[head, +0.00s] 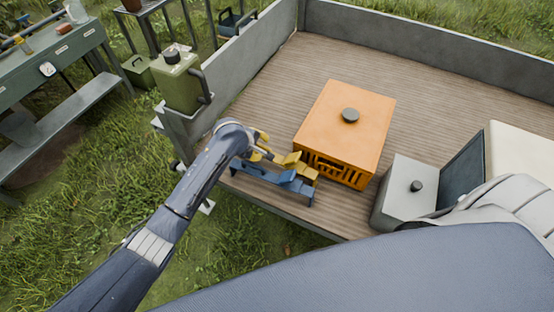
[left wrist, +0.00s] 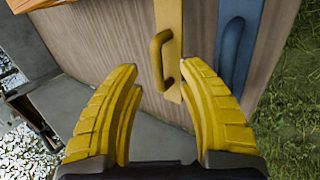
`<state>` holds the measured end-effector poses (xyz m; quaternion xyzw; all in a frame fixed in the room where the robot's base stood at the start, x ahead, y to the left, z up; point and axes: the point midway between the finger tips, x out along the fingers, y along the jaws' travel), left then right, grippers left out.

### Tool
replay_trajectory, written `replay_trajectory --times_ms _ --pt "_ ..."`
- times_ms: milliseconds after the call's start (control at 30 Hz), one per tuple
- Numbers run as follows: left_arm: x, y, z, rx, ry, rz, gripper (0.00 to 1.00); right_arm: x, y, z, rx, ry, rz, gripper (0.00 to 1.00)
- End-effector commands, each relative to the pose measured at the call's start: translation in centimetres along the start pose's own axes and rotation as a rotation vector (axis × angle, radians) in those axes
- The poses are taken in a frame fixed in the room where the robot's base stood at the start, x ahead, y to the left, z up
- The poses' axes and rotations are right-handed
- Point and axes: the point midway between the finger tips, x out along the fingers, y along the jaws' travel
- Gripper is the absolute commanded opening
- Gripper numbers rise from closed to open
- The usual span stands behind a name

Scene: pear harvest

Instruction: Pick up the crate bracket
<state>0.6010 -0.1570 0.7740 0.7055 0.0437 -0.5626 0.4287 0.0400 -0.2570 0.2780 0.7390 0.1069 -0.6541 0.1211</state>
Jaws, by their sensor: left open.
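Two bracket-like bars lie side by side on the trailer's wooden floor near its front edge. One is a yellow bar (head: 296,164) and the other a blue bar (head: 272,177). I cannot tell which one is the crate bracket. In the left wrist view, the yellow bar (left wrist: 168,18) has a raised loop handle, and the blue bar (left wrist: 236,40) has one too. My left gripper (head: 262,150) is open and empty. In the left wrist view, the yellow handle shows between its fingertips (left wrist: 164,68), apart from both. My right gripper is not in view.
An orange crate (head: 347,120) with a dark knob stands just behind the bars. A grey box (head: 405,190) stands to the right. A green jerrycan (head: 178,82) is at the trailer's left corner. The floor behind the crate is clear.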

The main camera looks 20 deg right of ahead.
Motion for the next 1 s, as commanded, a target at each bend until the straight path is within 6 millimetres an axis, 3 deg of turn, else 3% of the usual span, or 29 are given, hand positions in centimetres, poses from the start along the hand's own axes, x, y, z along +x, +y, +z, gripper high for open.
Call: replay_trajectory --times_ms 433,867,1000 --pt "4.2 0.3 -0.2 0.001 0.0 -0.002 0.4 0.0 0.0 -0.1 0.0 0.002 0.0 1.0" --pt "4.8 0.3 -0.2 0.001 0.0 0.0 0.42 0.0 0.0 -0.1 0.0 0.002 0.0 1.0" --pt "4.8 0.3 -0.2 0.001 0.0 0.0 0.26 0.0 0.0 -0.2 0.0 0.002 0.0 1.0"
